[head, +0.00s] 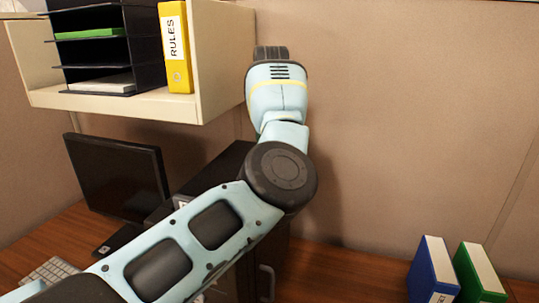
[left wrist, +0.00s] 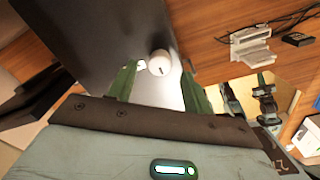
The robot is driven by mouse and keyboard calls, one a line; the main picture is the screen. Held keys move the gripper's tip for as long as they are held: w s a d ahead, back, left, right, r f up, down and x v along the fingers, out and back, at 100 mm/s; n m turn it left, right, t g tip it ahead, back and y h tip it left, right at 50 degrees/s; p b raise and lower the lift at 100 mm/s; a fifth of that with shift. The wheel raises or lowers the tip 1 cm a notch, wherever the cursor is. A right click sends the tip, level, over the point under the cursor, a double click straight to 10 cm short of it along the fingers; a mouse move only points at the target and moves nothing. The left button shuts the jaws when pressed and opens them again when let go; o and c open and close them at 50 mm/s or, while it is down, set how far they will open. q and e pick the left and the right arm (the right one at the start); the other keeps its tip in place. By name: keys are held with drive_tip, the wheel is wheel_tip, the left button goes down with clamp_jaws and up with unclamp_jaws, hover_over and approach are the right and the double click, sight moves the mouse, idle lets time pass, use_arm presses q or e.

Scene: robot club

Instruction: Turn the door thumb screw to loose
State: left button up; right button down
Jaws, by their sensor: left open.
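The thumb screw, a small white round knob (left wrist: 159,62) with a dark mark on its face, shows in the left wrist view against a dark grey panel (left wrist: 95,35). My left gripper (left wrist: 158,75) is open, with one green finger on each side of the knob; I cannot tell whether either finger touches it. A light patch lies below the knob between the fingers. In the head view my left arm hides the knob and the gripper, and part of a black computer case (head: 218,165) shows behind the arm. My right gripper is not in view.
A black monitor (head: 115,178) and a keyboard (head: 48,272) stand left of the case. A cream shelf (head: 215,60) with a yellow binder (head: 175,50) hangs above. Blue (head: 433,270) and green (head: 478,272) binders stand at right. The wall between is bare.

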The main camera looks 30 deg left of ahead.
use_arm(q)
drive_tip(key=shift+f, duration=1.45)
drive_tip(key=c, duration=1)
